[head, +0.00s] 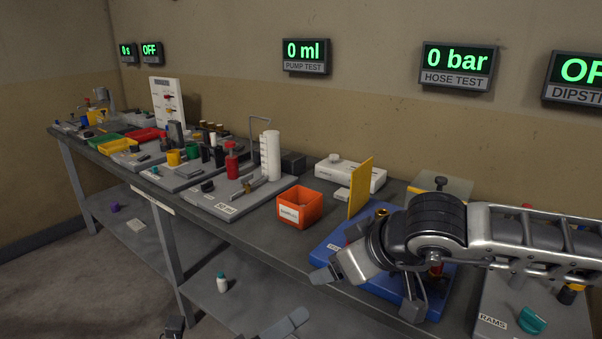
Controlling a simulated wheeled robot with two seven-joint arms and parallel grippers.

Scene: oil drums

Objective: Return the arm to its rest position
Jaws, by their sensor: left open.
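A yellow upright plate (360,188) stands just behind the gripper. I cannot tell whether the fingers touch the board.
The long grey bench (262,242) carries several test stations. An orange bin (299,207) stands left of the gripper, and a grey RAMS board (545,310) lies right of it. A small bottle (222,283) stands on the lower shelf. Displays hang on the wall behind.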

